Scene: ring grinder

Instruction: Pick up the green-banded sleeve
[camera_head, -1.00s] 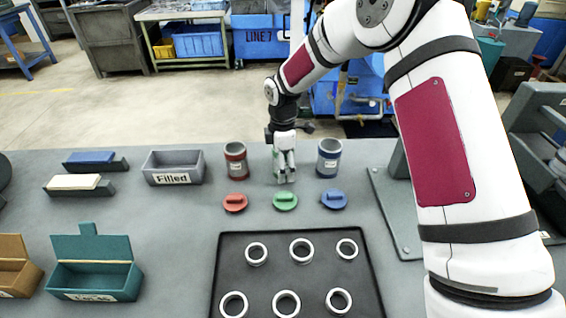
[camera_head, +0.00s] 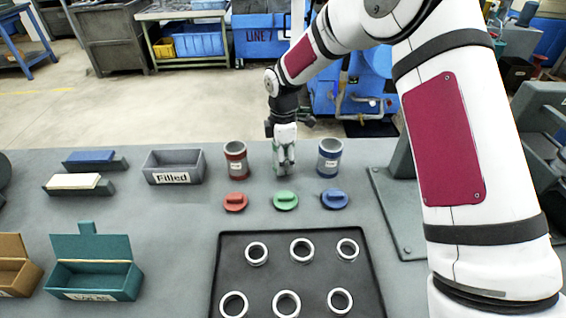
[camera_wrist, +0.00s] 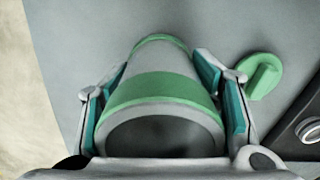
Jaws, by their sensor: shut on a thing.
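The green-banded sleeve (camera_wrist: 165,88) is a grey cylinder with green bands, its open dark mouth towards the wrist camera. My gripper (camera_wrist: 164,95) has its two teal-padded fingers against the sleeve's sides and is shut on it. In the head view my gripper (camera_head: 285,165) is between the red-banded sleeve and the blue-banded sleeve, and mostly hides the green-banded sleeve. I cannot tell whether the sleeve touches the table.
The red-banded sleeve (camera_head: 236,160) and blue-banded sleeve (camera_head: 329,157) stand close on either side. Red (camera_head: 236,202), green (camera_head: 285,200) and blue (camera_head: 334,199) lids lie in front. A black tray (camera_head: 232,262) holds several rings. A grey "Filled" bin (camera_head: 173,167) is left.

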